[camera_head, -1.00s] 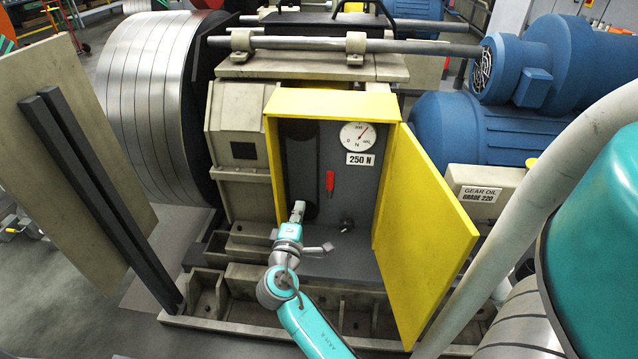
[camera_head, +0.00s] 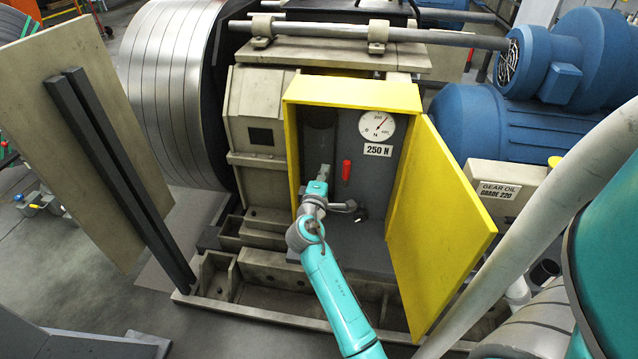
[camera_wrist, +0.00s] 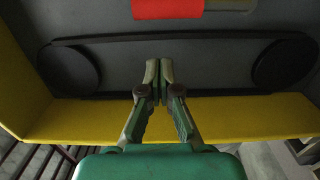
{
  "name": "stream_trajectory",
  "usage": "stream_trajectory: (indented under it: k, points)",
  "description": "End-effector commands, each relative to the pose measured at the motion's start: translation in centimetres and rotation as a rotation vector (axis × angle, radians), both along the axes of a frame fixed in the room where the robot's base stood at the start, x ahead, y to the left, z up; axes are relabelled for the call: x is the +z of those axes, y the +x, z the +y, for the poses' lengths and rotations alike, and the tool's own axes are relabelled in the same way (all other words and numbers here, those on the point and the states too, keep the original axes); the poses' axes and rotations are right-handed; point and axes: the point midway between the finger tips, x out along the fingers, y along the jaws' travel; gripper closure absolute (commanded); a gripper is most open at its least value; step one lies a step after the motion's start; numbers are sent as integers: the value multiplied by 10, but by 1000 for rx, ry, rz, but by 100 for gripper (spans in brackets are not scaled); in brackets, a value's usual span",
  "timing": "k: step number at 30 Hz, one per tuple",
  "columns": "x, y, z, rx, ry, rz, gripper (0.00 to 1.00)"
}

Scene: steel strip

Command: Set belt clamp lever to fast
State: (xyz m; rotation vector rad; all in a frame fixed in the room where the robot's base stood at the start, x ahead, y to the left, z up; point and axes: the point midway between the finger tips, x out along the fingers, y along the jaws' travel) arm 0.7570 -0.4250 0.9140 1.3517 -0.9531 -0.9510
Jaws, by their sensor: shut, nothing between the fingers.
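The red-handled lever (camera_head: 346,171) stands upright on the grey back panel inside the open yellow cabinet (camera_head: 290,150). Its red grip shows at the top of the wrist view (camera_wrist: 167,8), joined to a pale metal part on its right. My gripper (camera_head: 324,170) is inside the cabinet, left of the lever. In the wrist view my gripper (camera_wrist: 160,70) is shut and empty, its fingertips together in front of the dark belt (camera_wrist: 215,37) and apart from the red grip. I see no "fast" marking.
The yellow door (camera_head: 440,225) stands open to the right. A round gauge (camera_head: 377,125) and a "250 N" plate (camera_head: 378,150) are above right of the lever. Two dark pulleys (camera_wrist: 70,66) carry the belt. A yellow cabinet wall (camera_wrist: 240,118) lies close beneath my fingers.

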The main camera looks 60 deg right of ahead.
Motion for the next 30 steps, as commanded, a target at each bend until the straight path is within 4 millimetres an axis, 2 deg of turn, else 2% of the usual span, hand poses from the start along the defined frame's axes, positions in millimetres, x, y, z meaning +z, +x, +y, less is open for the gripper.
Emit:
stream_trajectory:
  k: [1, 3, 9, 23, 30]
  points:
    - [-2, -10, -4, -3, 2, 2, 100]
    - [-2, -17, -8, -4, 2, 2, 100]
    - [-2, -28, -16, -1, 2, 1, 100]
    - [-1, -29, -17, 0, 3, -2, 100]
    - [0, -31, -28, -1, 23, -48, 100]
